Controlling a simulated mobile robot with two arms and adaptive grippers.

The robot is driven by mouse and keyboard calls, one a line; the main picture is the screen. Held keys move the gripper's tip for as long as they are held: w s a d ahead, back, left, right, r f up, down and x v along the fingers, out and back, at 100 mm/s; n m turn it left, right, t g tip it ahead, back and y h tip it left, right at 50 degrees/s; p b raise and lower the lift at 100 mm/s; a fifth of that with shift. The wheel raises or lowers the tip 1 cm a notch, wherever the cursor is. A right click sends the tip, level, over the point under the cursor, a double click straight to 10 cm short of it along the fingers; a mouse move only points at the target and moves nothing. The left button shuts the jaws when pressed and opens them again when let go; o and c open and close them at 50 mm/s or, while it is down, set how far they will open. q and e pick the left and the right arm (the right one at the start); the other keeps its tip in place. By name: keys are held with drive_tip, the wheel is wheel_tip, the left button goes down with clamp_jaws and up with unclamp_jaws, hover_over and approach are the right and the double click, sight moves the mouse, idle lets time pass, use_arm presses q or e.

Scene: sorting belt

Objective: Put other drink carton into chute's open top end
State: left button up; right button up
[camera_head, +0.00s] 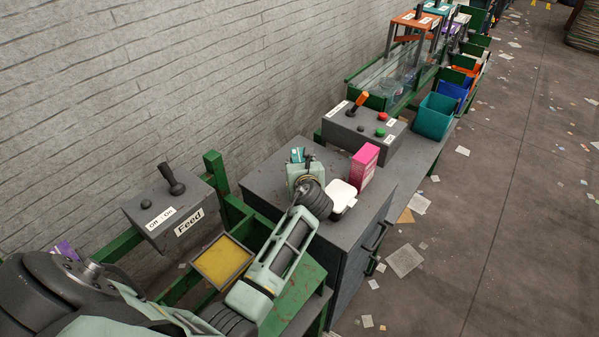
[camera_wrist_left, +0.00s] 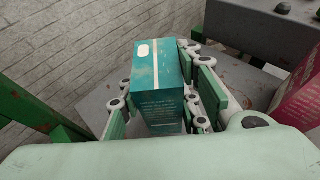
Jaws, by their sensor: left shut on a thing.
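My left gripper (camera_head: 299,172) is shut on a teal carton (camera_wrist_left: 163,85), which stands upright between the fingers in the left wrist view. In the head view only a small teal part of the carton (camera_head: 297,154) shows beside my gripper, above the grey cabinet top. Whether its base touches the cabinet is hidden. A square metal frame with a yellow inside (camera_head: 222,262) sits left of the cabinet, by the Feed box; I cannot tell for certain that it is the chute's open top. My right gripper is not in view.
A pink carton (camera_head: 362,168) and a white container (camera_head: 342,197) stand on the grey cabinet (camera_head: 268,178), close right of my gripper. The Feed lever box (camera_head: 170,207) is at the left. A control box (camera_head: 362,129) and coloured bins (camera_head: 434,116) lie beyond. Litter covers the floor.

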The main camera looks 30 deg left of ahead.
use_arm(q)
drive_tip(key=shift+d+f, duration=0.1)
drive_tip(key=shift+f, duration=1.7)
drive_tip(key=o, duration=0.7)
drive_tip(key=shift+f, duration=0.1)
drive_tip(key=shift+o, duration=0.2)
